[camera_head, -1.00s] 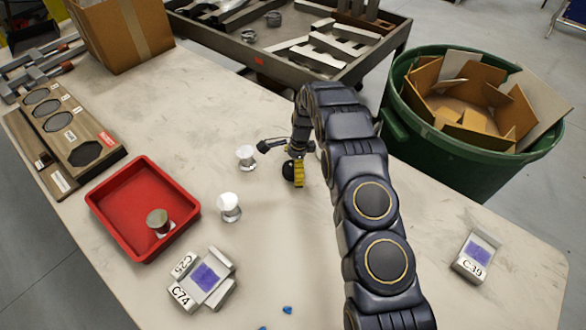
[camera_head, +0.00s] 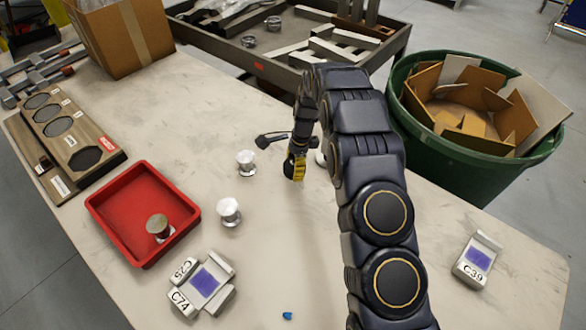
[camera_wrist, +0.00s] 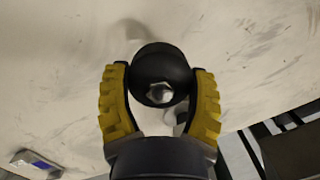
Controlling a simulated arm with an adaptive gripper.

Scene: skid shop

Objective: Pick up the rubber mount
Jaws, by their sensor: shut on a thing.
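The rubber mount (camera_wrist: 160,75) is a black round body with a metal hex nut on the end facing the wrist camera. My gripper (camera_wrist: 160,92) is shut on it, with a yellow ridged finger on each side. In the head view my gripper (camera_head: 297,166) hangs over the middle of the table, and the mount is a small dark shape at its fingers, mostly hidden. In the wrist view a soft shadow lies on the table apart from the mount, so it appears held above the surface.
Two pale metal-topped pieces (camera_head: 246,162) (camera_head: 229,212) stand left of my gripper; another pale piece (camera_head: 320,158) is partly behind my arm. A red tray (camera_head: 101,207) holds one brown-topped piece (camera_head: 158,226). A wooden board (camera_head: 100,135), labelled blocks (camera_head: 183,300) and a green bin (camera_head: 420,145) surround.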

